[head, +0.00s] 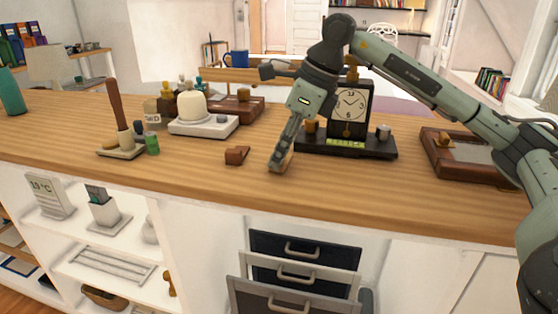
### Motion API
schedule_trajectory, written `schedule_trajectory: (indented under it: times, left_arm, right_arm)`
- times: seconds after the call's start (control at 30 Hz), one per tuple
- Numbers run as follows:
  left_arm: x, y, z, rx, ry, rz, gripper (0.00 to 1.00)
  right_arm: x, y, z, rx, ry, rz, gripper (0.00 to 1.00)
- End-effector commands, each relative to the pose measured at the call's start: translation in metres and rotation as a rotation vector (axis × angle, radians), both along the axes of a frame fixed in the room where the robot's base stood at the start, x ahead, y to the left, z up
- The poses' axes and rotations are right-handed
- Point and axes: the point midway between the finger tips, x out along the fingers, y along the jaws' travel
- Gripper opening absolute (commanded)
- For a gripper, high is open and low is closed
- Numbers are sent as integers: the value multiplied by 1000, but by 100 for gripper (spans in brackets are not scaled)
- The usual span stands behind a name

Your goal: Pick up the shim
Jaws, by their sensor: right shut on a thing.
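My right gripper (280,162) reaches down to the wooden counter (200,177), left of the clock stand. Its fingers are shut on a small tan wooden piece (286,166), which looks like the shim. The fingers hide most of this piece, and I cannot tell whether it still touches the counter. A small reddish-brown block (237,155) lies on the counter just left of the gripper, apart from it. My left gripper is not in view.
A clock on a dark stand (348,144) is close on the right. A white device with a cream dome (204,124) and a stick on a base (121,153) stand left. A brown framed tray (465,160) lies far right. Dark drawers (303,248) jut out below.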

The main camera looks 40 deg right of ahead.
Motion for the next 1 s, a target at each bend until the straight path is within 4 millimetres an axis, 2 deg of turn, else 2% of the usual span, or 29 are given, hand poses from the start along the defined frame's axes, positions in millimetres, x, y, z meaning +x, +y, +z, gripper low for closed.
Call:
schedule_trajectory:
  times: [0.27,0.47,0.8,1.0]
  left_arm:
    - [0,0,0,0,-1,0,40]
    - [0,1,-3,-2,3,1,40]
    - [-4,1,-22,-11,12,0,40]
    - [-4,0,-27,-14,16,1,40]
  right_arm:
    - [1,1,11,2,-3,1,1]
    - [1,1,44,4,-6,2,1]
    - [25,74,88,2,-4,7,1]
    - [35,100,104,2,-2,3,1]
